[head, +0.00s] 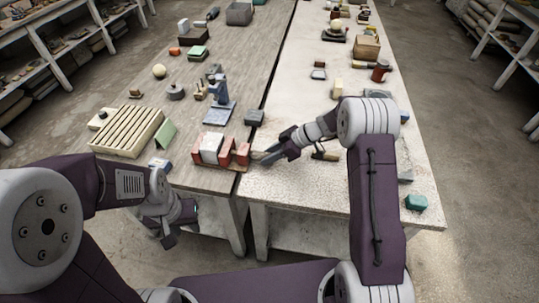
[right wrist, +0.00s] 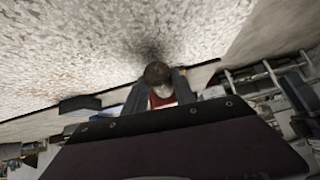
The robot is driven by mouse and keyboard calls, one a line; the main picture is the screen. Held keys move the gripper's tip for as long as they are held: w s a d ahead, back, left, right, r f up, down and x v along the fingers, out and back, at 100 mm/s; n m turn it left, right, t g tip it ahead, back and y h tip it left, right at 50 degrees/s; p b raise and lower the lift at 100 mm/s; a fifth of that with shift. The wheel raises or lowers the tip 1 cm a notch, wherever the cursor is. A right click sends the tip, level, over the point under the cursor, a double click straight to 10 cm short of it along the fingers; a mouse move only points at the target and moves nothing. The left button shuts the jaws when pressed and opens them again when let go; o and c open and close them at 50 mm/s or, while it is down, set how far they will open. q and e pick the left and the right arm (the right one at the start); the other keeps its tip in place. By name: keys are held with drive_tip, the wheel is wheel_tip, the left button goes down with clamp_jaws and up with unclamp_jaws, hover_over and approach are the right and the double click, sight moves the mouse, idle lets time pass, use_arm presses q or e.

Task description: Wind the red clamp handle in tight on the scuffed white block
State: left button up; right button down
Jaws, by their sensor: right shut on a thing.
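A red clamp (head: 227,153) stands at the near right edge of the left, wooden table. The white block (head: 211,147) sits between its red jaw pieces; any small gap there is too small to tell. My right gripper (head: 268,156) reaches in from the right and is shut on the clamp handle. In the right wrist view my dark fingers (right wrist: 160,93) stand on both sides of a brown round knob (right wrist: 158,72) with red below it. My left gripper (head: 176,228) hangs in front of the left table's near edge, away from the clamp; its finger opening is unclear.
A blue-grey tool stand (head: 220,112) and a dark block (head: 254,117) are behind the clamp. A slatted wooden rack (head: 128,132) and green piece (head: 160,136) lie to its left. A narrow gap (head: 283,50) separates the tables.

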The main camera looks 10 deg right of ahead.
drive_tip(key=shift+w+f+m+g+y, duration=0.2)
drive_tip(key=shift+m+g+y, duration=0.3)
drive_tip(key=shift+g, duration=0.6)
drive_tip(key=shift+w+d+m+g+y+b, duration=0.1)
drive_tip(key=shift+m+g+y+b, duration=0.2)
drive_tip(key=shift+m+g+b, duration=0.45)
drive_tip(key=shift+r+g, duration=0.1)
drive_tip(key=shift+g, duration=0.15)
drive_tip(key=c, duration=1)
unclamp_jaws()
